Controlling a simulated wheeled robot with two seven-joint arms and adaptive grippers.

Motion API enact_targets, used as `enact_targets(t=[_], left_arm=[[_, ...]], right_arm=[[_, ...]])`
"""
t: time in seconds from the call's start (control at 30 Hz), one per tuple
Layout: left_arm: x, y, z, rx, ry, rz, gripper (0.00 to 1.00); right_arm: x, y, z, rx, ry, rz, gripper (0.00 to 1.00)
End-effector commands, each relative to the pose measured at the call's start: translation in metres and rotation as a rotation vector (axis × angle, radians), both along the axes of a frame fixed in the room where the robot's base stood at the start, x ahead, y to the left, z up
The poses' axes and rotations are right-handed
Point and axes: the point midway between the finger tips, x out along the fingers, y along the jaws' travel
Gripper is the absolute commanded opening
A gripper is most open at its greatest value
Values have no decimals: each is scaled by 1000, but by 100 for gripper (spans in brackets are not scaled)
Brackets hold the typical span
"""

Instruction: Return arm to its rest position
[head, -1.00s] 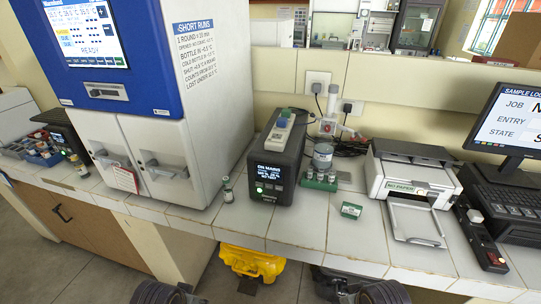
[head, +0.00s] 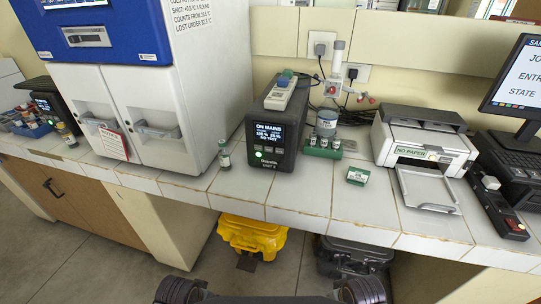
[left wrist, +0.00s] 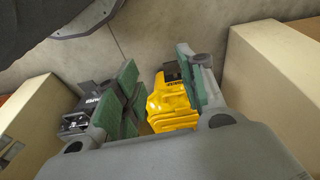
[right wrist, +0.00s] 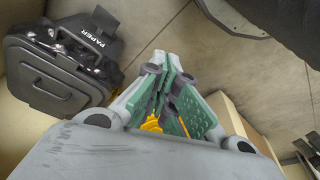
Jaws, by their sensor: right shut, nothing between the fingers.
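My left gripper (left wrist: 160,82) shows in the left wrist view. Its green-padded fingers stand apart with nothing between them, above the floor. My right gripper (right wrist: 170,85) shows in the right wrist view with its green-padded fingers together, empty, also above the floor. Neither gripper's fingers show in the head view. Only dark rounded parts of my own body show at its bottom edge, below and apart from the counter (head: 300,205).
Under the counter are a yellow case (head: 252,236) and a black bin (head: 350,255). On it stand the white incubator (head: 200,90), a black power unit (head: 275,135), a small vial (head: 224,155), a green vial rack (head: 323,150) and a printer (head: 425,140). Floor before the counter is clear.

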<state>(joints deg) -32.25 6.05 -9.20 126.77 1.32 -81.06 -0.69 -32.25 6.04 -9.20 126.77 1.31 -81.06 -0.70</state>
Motion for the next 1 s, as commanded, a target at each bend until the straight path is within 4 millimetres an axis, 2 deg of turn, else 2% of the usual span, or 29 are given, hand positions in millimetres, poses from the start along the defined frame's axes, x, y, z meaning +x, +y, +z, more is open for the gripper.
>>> enact_targets(t=[0.03,0.6,0.8,1.0], left_arm=[[-1,-1,-15,-2,5,-2,40],[-12,-12,-120,-17,43,-17,40],[-15,-15,-141,-19,53,-20,40],[-16,-15,-145,-21,54,-20,40]], right_arm=[[-1,1,-15,2,4,2,0],[-12,13,-120,17,43,17,0],[-15,15,-141,20,53,20,0],[-16,16,-145,21,54,20,0]])
